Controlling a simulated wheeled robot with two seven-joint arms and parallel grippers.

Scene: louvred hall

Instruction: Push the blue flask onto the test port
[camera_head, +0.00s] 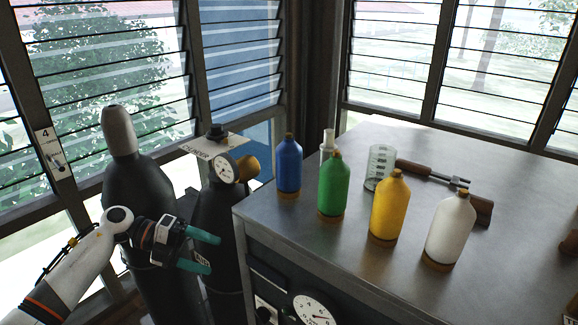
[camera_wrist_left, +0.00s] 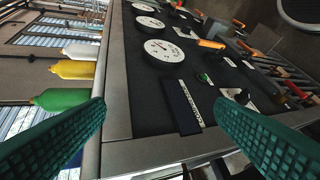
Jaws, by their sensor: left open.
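The blue flask (camera_head: 289,166) stands upright at the left end of a row on the metal bench top (camera_head: 300,232). Beside it to the right are a green flask (camera_head: 331,187), a yellow flask (camera_head: 388,208) and a white flask (camera_head: 450,231), each on a brown base. My left gripper (camera_head: 213,253) is open and empty, left of the bench and below its top, apart from the flasks. In the left wrist view its fingers (camera_wrist_left: 162,112) are spread before the bench's dial panel; the green flask (camera_wrist_left: 62,99) shows there, the blue one does not. I cannot identify the test port.
Dark gas cylinders (camera_head: 150,215) stand left of the bench, close to my left arm, with a pressure gauge (camera_head: 226,168) near the blue flask. A clear beaker (camera_head: 380,166), a white-topped tube (camera_head: 328,141) and a brown-handled tool (camera_head: 430,172) are behind the flasks.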

